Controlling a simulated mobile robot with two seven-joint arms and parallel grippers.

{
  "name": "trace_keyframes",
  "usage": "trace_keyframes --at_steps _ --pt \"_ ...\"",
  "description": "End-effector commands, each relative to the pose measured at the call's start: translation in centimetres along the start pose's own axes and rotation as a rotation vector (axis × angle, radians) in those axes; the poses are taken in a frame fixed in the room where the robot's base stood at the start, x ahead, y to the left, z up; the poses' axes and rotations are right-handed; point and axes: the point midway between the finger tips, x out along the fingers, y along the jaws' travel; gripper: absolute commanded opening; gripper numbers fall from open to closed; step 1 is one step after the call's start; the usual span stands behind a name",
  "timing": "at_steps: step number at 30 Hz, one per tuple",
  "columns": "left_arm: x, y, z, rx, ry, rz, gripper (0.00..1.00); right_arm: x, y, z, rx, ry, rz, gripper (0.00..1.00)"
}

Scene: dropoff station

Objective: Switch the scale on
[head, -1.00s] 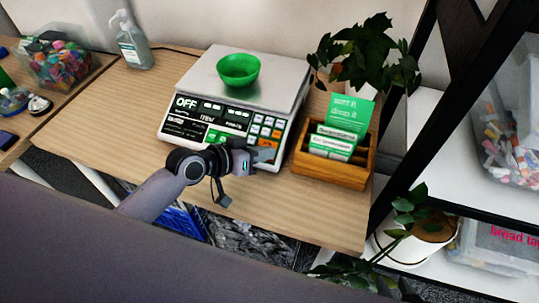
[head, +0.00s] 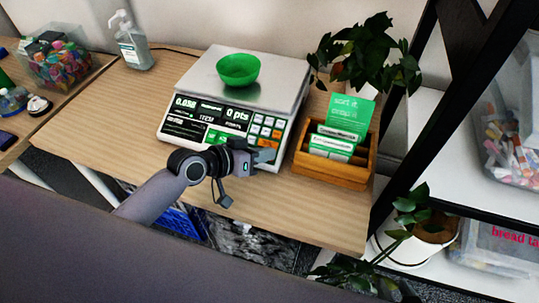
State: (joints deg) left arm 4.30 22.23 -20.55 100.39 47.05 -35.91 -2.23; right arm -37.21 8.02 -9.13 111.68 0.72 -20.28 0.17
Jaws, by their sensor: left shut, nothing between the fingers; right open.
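The scale (head: 290,105) stands on the wooden table, with a steel top plate and a front panel of buttons. A green bowl (head: 238,70) sits on the plate. My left gripper (head: 268,155) is shut and empty at the lower right of the panel, just below the orange keys (head: 265,131). I cannot tell whether its tips touch the panel. It hides part of the panel's lower edge. My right gripper is not in view.
A wooden box (head: 330,171) with cards stands right of the scale. A plant (head: 368,55) is behind it. A sanitizer bottle (head: 132,45) and a tub of colourful pieces (head: 62,62) are at the left. A black-framed shelf (head: 425,110) stands at the right. Bare table (head: 130,98) lies left of the scale.

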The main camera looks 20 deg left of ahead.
Motion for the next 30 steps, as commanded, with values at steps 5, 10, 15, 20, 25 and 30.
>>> trace_keyframes --at_steps 5,10,15,20,25,30 --pt "-0.1 0.0 0.0 0.0 -0.003 -0.001 0.0 -0.1 0.0 -0.1 0.0 0.0 0.0 0.43" --pt "-0.5 0.3 -0.4 0.0 -0.003 -0.001 0.0 -0.6 0.0 -0.8 0.0 0.0 0.0 0.43" --pt "-1.1 0.8 -0.8 -0.001 -0.003 -0.001 0.0 -1.1 0.0 -1.5 0.0 0.0 0.0 0.43" --pt "-1.2 0.8 -0.7 -0.001 -0.002 -0.001 0.0 -1.1 0.0 -1.5 0.0 0.0 0.0 0.43" --pt "-1.1 0.8 -0.7 0.0 -0.002 -0.001 0.0 -1.1 0.0 -1.5 0.0 0.0 0.0 0.43" --pt "-1.6 1.1 -1.1 0.0 -0.002 -0.001 0.0 -1.6 0.0 -2.1 0.0 0.0 0.0 0.43"
